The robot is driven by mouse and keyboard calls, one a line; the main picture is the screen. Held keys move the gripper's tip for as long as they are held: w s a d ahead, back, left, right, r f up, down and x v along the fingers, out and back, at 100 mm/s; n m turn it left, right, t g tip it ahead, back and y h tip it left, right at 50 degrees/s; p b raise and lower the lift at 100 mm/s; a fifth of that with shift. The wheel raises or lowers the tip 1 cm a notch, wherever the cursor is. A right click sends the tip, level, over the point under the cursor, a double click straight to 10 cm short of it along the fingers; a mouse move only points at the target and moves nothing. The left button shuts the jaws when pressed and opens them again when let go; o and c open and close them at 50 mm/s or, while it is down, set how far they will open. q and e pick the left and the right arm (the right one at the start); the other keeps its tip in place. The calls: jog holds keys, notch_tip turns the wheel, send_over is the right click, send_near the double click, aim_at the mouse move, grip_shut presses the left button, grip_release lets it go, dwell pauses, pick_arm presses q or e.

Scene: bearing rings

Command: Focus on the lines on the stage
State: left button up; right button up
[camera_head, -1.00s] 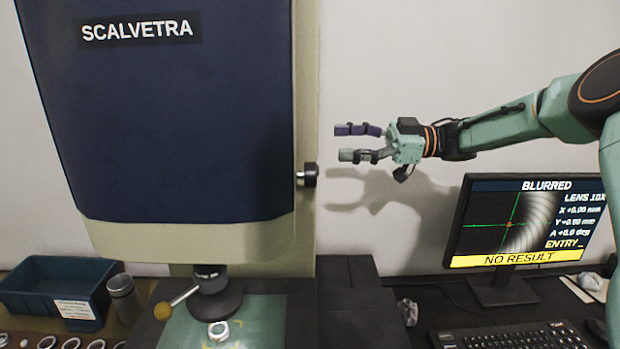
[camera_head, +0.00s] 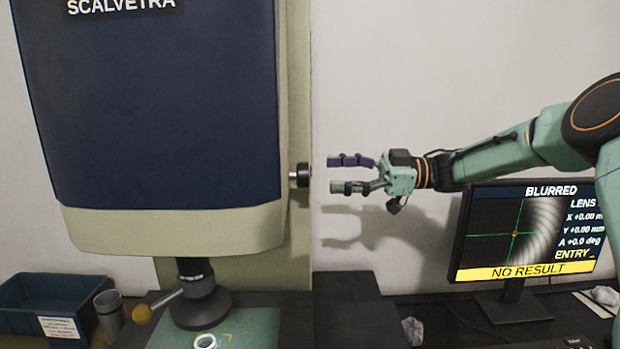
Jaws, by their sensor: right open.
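The measuring machine (camera_head: 160,120) has a dark blue front and a cream body. A dark focus knob (camera_head: 300,175) sticks out from its right side. My right gripper (camera_head: 339,174) is open and empty, just right of the knob and level with it, with a small gap between. Below the machine's dark lens (camera_head: 201,300) lies the greenish stage (camera_head: 256,325). A metal ring (camera_head: 205,341) sits on it, cut by the lower edge. The monitor (camera_head: 530,232) reads BLURRED and NO RESULT, with a soft grey ring edge and a green cross. My left gripper is out of view.
A blue bin (camera_head: 40,290) with a label and a grey cup (camera_head: 109,308) stand at the left. A lever with a brown ball (camera_head: 142,314) juts out by the lens. Crumpled paper (camera_head: 413,331) lies on the dark bench. The wall space around my right gripper is free.

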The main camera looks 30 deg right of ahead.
aim_at(306, 176)
jog(key=x, duration=0.4)
jog(key=w+x, duration=0.1)
jog(key=x, duration=0.1)
jog(key=shift+w+f, duration=0.15)
jog(key=shift+f, duration=0.25)
jog(key=shift+a+r, duration=0.1)
jog(key=shift+a, duration=0.15)
jog(key=shift+s+d+r, duration=0.15)
jog(key=shift+s+r, duration=0.05)
jog(key=shift+s, duration=0.35)
jog(key=shift+w+f, duration=0.15)
jog(key=shift+w, duration=0.15)
jog(key=shift+w+a+f, duration=0.15)
jog(key=shift+w+a, duration=0.05)
jog(key=shift+w, duration=0.15)
jog(key=c, duration=0.3)
jog(key=shift+s+d, duration=0.1)
jog(key=shift+s, duration=0.3)
jog(key=c, duration=0.5)
jog(key=shift+w, duration=0.1)
jog(key=c, duration=0.4)
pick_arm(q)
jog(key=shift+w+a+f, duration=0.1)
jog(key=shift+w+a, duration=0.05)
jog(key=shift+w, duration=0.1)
pick_arm(e)
jog(key=shift+o, duration=0.2)
